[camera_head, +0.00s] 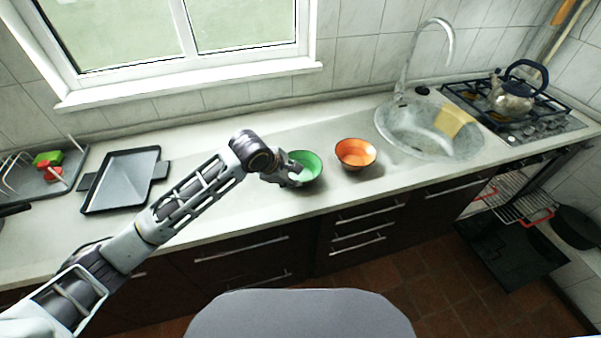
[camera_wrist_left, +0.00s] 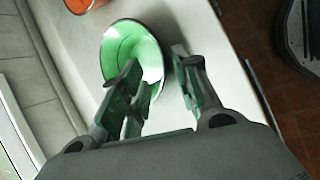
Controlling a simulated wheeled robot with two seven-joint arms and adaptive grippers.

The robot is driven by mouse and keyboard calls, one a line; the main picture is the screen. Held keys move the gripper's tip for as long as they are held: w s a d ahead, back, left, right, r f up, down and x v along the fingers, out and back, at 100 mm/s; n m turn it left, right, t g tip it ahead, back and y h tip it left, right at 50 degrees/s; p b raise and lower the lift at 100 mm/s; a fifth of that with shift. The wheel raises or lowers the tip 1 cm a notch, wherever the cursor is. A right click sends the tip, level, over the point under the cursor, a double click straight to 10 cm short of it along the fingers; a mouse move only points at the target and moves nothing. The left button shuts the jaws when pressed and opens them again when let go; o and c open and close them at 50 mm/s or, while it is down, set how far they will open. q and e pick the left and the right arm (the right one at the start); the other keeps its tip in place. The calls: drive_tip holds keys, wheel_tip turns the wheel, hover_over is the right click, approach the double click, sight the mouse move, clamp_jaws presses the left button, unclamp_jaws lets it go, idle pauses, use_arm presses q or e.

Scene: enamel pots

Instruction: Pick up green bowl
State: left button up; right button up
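The green bowl (camera_head: 309,167) stands upright on the counter, left of the orange bowl. My left gripper (camera_head: 291,175) is at its left front side and covers part of its rim. In the left wrist view the green bowl (camera_wrist_left: 127,45) lies just beyond the fingers. The left gripper (camera_wrist_left: 160,70) is open there. One side's fingers overlap the bowl's inside and the other finger is outside its wall, with the near rim between them. I cannot tell whether they touch it. My right gripper is not in view.
The orange bowl (camera_head: 355,153) stands just right of the green one; it also shows in the wrist view (camera_wrist_left: 78,4). The sink (camera_head: 430,130) and a kettle (camera_head: 512,97) on the stove are farther right. A black tray (camera_head: 124,180) lies left. The counter's front edge is close.

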sight(306, 185)
use_arm(q)
drive_tip(key=shift+x, duration=1.45)
drive_tip(key=shift+x, duration=2.6)
drive_tip(key=shift+a, duration=0.2)
clamp_jaws()
